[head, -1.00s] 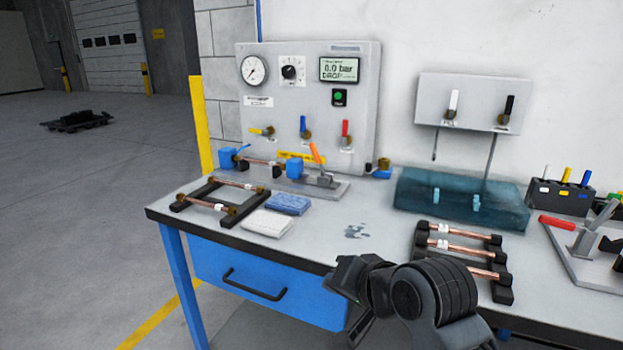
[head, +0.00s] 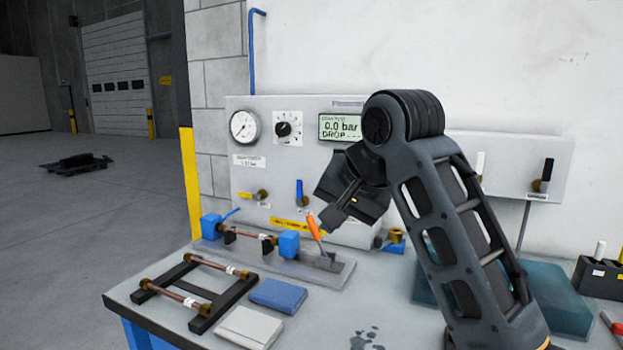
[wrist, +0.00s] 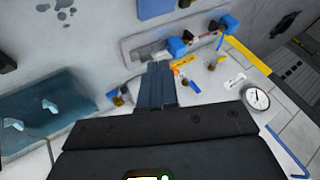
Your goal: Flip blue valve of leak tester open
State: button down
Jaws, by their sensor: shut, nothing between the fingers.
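The leak tester is a grey panel (head: 240,175) on the wall behind the bench, with a gauge, a dial and a display reading 0.0 bar. Its blue valve lever (head: 299,192) stands vertical in the middle of the lower row. It also shows in the wrist view (wrist: 195,86), just right of the fingers. My gripper (head: 328,218) is shut and empty, in front of the panel, right of and a little below the blue lever, apart from it in the head view. The red lever is hidden behind my gripper.
A yellow lever (head: 244,194) is left of the blue one. Below, a fixture with blue blocks (head: 289,244) holds a copper tube, and an orange clamp handle (head: 314,228) rises close to my fingertips. A tube rack (head: 195,290) and cloths lie in front.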

aim_at(300, 202)
jog(key=i, duration=0.9)
